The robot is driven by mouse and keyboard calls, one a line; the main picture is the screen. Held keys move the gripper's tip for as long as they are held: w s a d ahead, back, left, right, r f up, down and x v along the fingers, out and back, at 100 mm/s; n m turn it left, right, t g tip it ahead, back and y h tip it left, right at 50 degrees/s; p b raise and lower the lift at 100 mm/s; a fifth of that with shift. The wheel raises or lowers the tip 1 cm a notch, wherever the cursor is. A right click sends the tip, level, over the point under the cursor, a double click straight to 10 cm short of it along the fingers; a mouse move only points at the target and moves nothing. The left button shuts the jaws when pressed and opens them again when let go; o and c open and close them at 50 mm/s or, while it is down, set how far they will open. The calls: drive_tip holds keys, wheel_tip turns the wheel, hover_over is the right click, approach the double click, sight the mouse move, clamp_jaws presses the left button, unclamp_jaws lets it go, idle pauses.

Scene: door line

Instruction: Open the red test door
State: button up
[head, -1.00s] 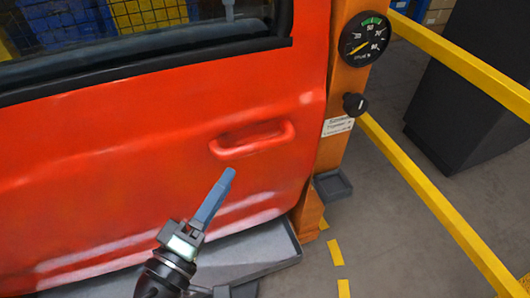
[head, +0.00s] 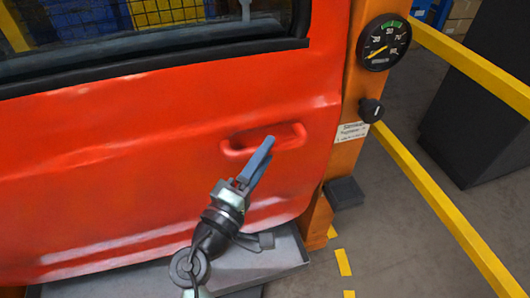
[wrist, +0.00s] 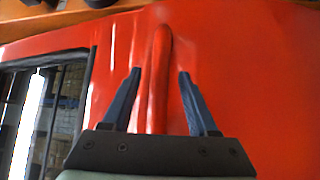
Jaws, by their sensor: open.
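The red door (head: 120,170) fills the left and middle of the head view and looks closed against the orange post. Its red handle (head: 240,145) is a bar on the right part of the panel. My gripper (head: 268,145) is in front of the handle and overlaps its right half in the head view. In the wrist view the handle (wrist: 161,65) runs between the two open blue fingers (wrist: 160,82), with a gap on each side. I cannot tell how deep the fingers reach around it.
An orange post (head: 345,165) beside the door carries a round gauge (head: 384,42) and a black knob (head: 371,110). Yellow rails (head: 440,205) run along the right, with a dark cabinet (head: 475,110) behind. A grey tray (head: 270,265) lies below the door.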

drive_tip(key=shift+w+d, duration=0.15)
drive_tip(key=shift+w, duration=0.1)
clamp_jaws()
idle(1.4)
